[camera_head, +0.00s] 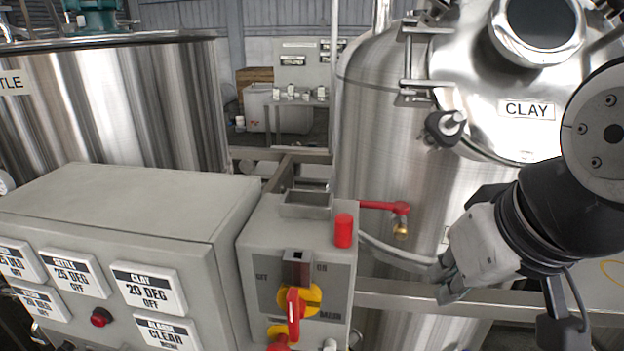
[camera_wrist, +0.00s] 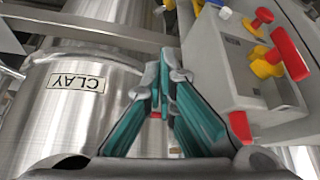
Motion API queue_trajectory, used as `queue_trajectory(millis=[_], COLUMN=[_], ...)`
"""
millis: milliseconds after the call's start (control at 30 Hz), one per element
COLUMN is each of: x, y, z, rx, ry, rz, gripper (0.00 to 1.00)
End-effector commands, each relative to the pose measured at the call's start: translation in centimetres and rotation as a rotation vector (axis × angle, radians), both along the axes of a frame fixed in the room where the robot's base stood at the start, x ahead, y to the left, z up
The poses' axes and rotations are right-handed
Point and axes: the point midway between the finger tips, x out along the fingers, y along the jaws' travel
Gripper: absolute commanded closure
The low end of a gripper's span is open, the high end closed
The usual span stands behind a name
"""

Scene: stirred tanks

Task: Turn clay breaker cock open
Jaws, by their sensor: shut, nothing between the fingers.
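A tap with a red lever handle (camera_head: 385,206) and a brass body (camera_head: 401,229) sits at the front of the steel tank labelled CLAY (camera_head: 375,130). Its lever lies about level, pointing left. My gripper (camera_head: 447,291) is shut and empty, to the right of the tap and lower in the head view, apart from it. In the wrist view my gripper's teal fingers (camera_wrist: 166,75) converge with nothing held. A small red patch (camera_wrist: 157,115) shows between them; I cannot tell whether it is the tap's handle. The CLAY tank (camera_wrist: 60,115) appears upside down there.
A grey switch box (camera_head: 258,240) with a red-and-yellow rotary switch (camera_head: 294,305) and a red cylinder (camera_head: 343,231) on top stands left of the tap. A pale hose (camera_head: 395,252) and a metal rail (camera_head: 420,298) run close by. A labelled panel (camera_head: 120,215) is farther left.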

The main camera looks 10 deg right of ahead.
Motion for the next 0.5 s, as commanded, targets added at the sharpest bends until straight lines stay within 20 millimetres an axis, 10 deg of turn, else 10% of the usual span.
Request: queue_trajectory(millis=[200,500], x=[4.3,9.0], y=[0.0,-0.1], z=[-6.0,-9.1], rx=[-0.003,-0.033], ry=[-0.007,-0.066], rz=[-0.005,-0.057], gripper=[1.00,1.00])
